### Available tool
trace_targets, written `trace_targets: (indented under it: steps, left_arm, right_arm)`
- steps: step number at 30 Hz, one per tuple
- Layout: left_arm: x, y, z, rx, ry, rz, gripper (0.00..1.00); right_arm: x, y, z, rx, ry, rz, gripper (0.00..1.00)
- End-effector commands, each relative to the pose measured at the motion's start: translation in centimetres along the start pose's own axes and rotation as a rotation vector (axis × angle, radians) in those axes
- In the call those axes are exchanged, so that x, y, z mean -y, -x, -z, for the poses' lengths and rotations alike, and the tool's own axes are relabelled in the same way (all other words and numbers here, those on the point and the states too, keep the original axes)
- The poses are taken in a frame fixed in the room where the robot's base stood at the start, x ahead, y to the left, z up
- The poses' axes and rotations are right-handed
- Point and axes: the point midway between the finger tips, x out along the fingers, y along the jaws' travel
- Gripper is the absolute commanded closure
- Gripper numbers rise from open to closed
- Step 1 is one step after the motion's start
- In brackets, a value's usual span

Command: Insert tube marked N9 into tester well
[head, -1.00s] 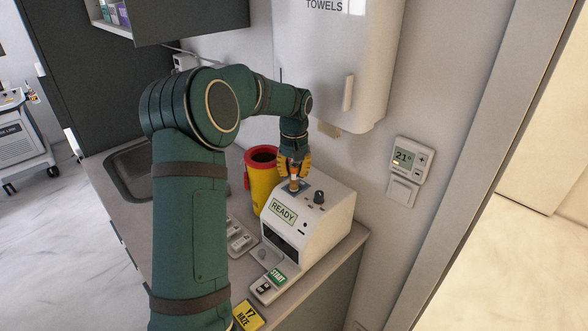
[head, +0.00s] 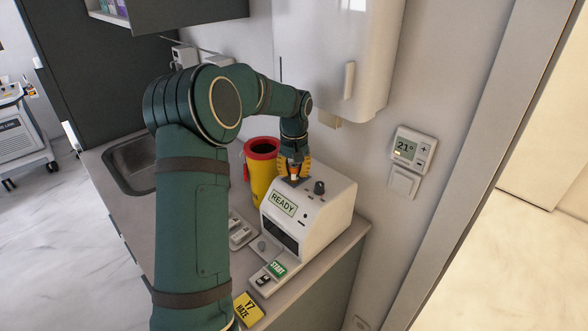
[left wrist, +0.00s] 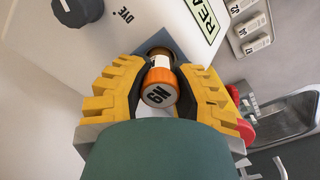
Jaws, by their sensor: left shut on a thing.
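The tube (left wrist: 159,86) has an orange cap with a white top marked N9, seen upside down in the left wrist view. My left gripper (head: 294,167), with yellow fingers, is shut on it just below the cap. The tester (head: 313,222) is a white box with a READY screen. The tube stands over the dark well plate (left wrist: 165,42) on its top. My right gripper is not in view.
A yellow bin with a red rim (head: 261,149) stands close behind the tester at the left. A dark knob (head: 319,187) rises beside the well plate. A towel dispenser (head: 338,60) hangs above. A yellow card (head: 247,309) lies at the counter's front.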

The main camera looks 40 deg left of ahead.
Motion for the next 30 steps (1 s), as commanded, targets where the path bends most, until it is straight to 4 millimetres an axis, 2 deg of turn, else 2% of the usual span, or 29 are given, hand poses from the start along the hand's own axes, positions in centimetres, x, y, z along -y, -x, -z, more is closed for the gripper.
trace_targets:
  steps: [9, 10, 12, 23, 26, 30]
  left_arm:
    - [0.0, -0.2, 0.0, 0.0, 0.0, 0.0, 1.0]
    - [0.0, -0.2, 0.0, 0.0, 0.0, 0.0, 0.67]
    - [0.0, -0.2, 0.0, 0.0, 0.0, 0.0, 0.43]
    - [0.0, 0.1, 0.0, -0.002, 0.0, -0.001, 0.42]
    - [0.0, 0.9, 0.1, -0.004, 0.0, -0.001, 0.42]
    - [-0.1, 3.3, 0.1, -0.005, 0.0, -0.003, 0.42]
  right_arm:
    - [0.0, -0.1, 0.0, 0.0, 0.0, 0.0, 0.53]
    - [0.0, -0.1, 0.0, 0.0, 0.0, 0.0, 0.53]
    - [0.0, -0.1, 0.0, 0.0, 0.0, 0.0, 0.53]
    - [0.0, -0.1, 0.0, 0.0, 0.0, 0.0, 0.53]
    - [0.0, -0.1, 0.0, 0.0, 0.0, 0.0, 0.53]
    - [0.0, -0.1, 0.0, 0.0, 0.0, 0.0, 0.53]
